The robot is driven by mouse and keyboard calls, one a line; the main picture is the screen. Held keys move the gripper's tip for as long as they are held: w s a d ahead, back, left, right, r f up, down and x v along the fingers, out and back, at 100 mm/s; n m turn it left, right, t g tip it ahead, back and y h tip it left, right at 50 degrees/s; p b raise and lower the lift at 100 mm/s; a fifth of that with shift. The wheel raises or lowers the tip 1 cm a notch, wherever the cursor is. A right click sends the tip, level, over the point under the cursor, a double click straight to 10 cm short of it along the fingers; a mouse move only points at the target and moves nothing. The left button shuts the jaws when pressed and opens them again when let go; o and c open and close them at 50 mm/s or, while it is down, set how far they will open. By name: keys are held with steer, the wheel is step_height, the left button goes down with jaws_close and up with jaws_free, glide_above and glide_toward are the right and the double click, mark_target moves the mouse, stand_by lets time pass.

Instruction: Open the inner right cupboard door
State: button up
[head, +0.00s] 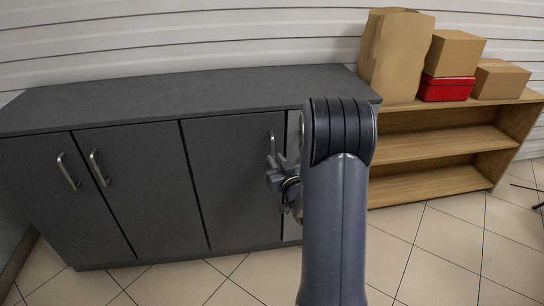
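A long dark grey cupboard stands against the wall. Its inner right door (232,180) looks flush with the front, with an upright metal handle (271,143) near its right edge. My gripper (272,180) is by the lower end of that handle, seen partly behind my own arm. I cannot tell whether it touches the handle, or whether its fingers are open or shut. A paler grey strip (292,135) shows just right of this door; my arm hides most of what lies there.
Two doors on the left, the outer left door (55,205) and the inner left door (140,185), look shut. The cupboard top (190,92) is bare. A wooden shelf (440,146) at right carries a paper bag (398,55), cardboard boxes (455,53) and a red box (447,88). The tiled floor in front is clear.

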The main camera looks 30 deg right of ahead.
mark_target(273, 156)
steer(key=shift+w+d+b, duration=0.15)
steer(key=shift+w+b, duration=0.15)
steer(key=shift+w, duration=1.55)
steer(key=shift+c, duration=0.4)
jaws_close()
